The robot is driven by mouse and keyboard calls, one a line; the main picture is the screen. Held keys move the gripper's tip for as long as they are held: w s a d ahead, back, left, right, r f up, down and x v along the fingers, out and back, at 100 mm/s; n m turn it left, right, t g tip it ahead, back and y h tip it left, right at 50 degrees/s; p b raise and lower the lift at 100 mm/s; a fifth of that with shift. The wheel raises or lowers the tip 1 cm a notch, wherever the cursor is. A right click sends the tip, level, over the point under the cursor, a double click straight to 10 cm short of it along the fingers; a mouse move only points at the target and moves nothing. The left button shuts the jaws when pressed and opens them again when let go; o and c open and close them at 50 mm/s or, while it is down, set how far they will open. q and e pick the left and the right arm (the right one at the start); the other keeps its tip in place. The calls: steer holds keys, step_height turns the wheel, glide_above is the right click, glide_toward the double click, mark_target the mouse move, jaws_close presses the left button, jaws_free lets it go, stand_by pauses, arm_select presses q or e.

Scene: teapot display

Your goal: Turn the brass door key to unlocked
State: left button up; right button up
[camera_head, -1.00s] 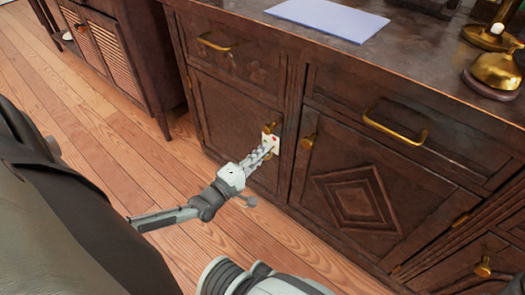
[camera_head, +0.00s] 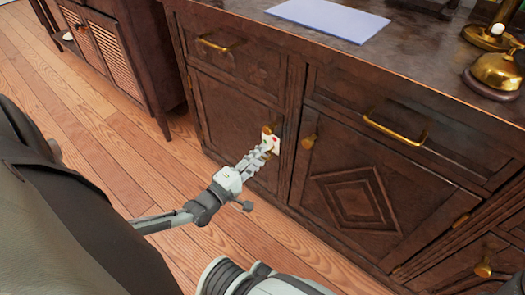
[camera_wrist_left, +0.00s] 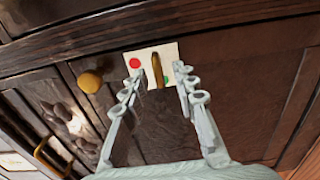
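The brass key (camera_wrist_left: 157,71) stands out from a white plate (camera_wrist_left: 152,52) on the dark wooden cabinet door; in the wrist view it looks upright. A red dot (camera_wrist_left: 135,63) is left of the key, and a green dot (camera_wrist_left: 168,80) is to its right, partly hidden by a finger. My left gripper (camera_wrist_left: 159,78) is open, with one finger on each side of the key and a visible gap to each. In the head view the left gripper (camera_head: 262,153) reaches the plate (camera_head: 270,139) and mostly hides the key. My right gripper is not in view.
A round brass knob (camera_wrist_left: 91,81) sits beside the plate. Another knob (camera_head: 308,142) is on the neighbouring door, and drawer handles (camera_head: 395,130) stick out above. A blue-white sheet (camera_head: 328,18) and a brass bell (camera_head: 497,70) are on the cabinet top. The floor in front is clear.

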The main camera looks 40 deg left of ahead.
arm_select(q)
steer(key=s, duration=1)
steer(key=shift+s+a, duration=0.25)
steer(key=shift+a, duration=0.2)
